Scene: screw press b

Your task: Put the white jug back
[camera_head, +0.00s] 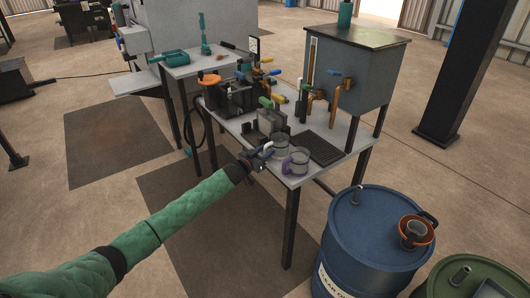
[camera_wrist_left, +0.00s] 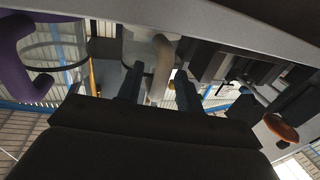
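The white jug (camera_head: 281,144) is a clear vessel with a whitish handle, standing near the front edge of the metal table (camera_head: 228,124). My left gripper (camera_head: 265,151) is at its handle side. In the left wrist view the pale handle (camera_wrist_left: 162,64) shows between the two fingers of the left gripper (camera_wrist_left: 158,88). The fingers stand apart, with a gap visible beside the handle, so the gripper looks open around it. A similar jug with a purple handle (camera_head: 297,162) stands just in front of the white one; its purple handle (camera_wrist_left: 22,62) shows at the left wrist view's left. My right gripper is not in view.
A dark grid mat (camera_head: 322,148) lies right of the jugs. Valves and coloured levers (camera_head: 262,80) crowd the table's back. A grey tank (camera_head: 350,66) stands at the right. A blue drum (camera_head: 368,240) with an orange funnel (camera_head: 416,232) stands in front right.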

